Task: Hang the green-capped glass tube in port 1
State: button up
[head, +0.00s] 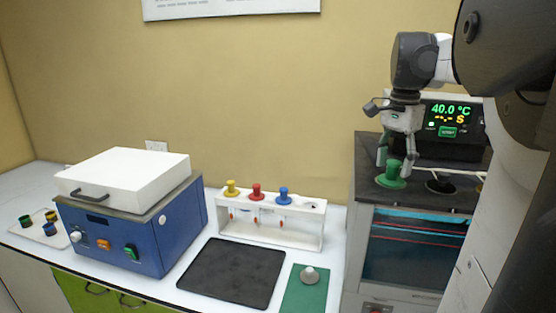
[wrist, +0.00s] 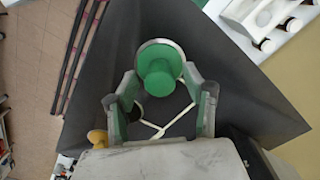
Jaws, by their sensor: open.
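The green cap (head: 392,175) of the glass tube stands upright on the dark top of the bath unit (head: 410,198), at its left port. The glass below the cap is hidden. In the wrist view the green cap (wrist: 160,68) has a pale ring around its base. My gripper (head: 395,160) is just above the cap. In the wrist view its open fingers (wrist: 160,78) lie on either side of the cap, with visible gaps. An empty dark port (head: 440,186) is right of the cap. No port number can be read.
A white rack (head: 314,229) holds tubes with yellow, red and blue caps. A blue machine with a white lid (head: 130,176) stands at left. A black mat (head: 232,272) and a green pad (head: 304,296) lie in front. The bath display (head: 448,116) reads 40.0 °C.

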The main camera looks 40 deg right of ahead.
notch_tip(320, 180, up, 10)
jog(key=shift+r, duration=0.15)
dwell(0.6)
